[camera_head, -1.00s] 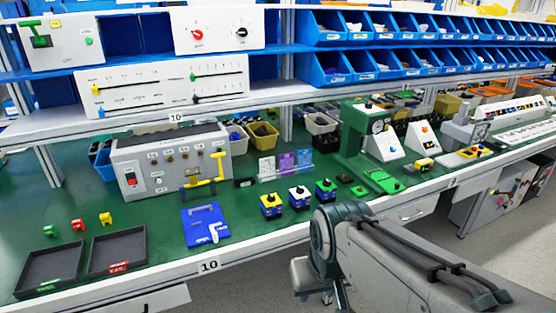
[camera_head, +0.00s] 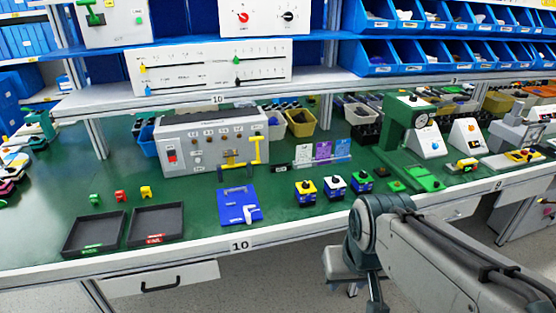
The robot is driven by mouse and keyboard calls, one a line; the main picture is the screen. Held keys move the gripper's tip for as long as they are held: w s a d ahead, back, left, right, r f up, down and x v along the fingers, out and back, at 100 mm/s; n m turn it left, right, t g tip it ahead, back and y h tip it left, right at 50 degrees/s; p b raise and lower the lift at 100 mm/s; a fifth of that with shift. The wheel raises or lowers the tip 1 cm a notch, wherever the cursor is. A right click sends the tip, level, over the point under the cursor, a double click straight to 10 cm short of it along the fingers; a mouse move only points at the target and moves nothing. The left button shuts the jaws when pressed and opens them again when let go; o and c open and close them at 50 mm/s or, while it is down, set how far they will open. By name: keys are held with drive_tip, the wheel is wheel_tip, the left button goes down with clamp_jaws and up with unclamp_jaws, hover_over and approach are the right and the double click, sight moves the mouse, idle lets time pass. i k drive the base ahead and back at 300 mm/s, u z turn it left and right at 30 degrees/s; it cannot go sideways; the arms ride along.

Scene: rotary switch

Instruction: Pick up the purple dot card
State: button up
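The purple dot card (camera_head: 323,150) stands upright in a small holder on the green bench top, in the head view. It is the middle one of three cards, between a whitish card (camera_head: 304,154) on its left and a blue-violet card (camera_head: 342,148) on its right. My gripper (camera_head: 358,287) hangs at the end of my arm in front of the bench edge, lower right of the cards and well apart from them. Its fingers are small and partly hidden by my arm, so I cannot tell whether they are open.
Three small switch boxes (camera_head: 334,184) stand between the cards and the bench's front edge. A grey control panel (camera_head: 210,142) with a yellow handle is left of the cards. A green press (camera_head: 408,130) stands to their right. A shelf (camera_head: 215,98) hangs above.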

sight(323, 151)
drive_tip(key=z, duration=0.2)
drive_tip(key=k, duration=0.25)
drive_tip(key=z, duration=1)
drive_tip(key=k, duration=1.05)
drive_tip(key=z, duration=0.85)
drive_tip(key=i, duration=0.85)
drive_tip(key=u, duration=0.35)
drive_tip(key=i, duration=1.8)
drive_tip(key=u, duration=1.25)
drive_tip(key=i, duration=1.1)
drive_tip(key=u, duration=1.35)
drive_tip(key=i, duration=0.4)
drive_tip(key=u, duration=0.25)
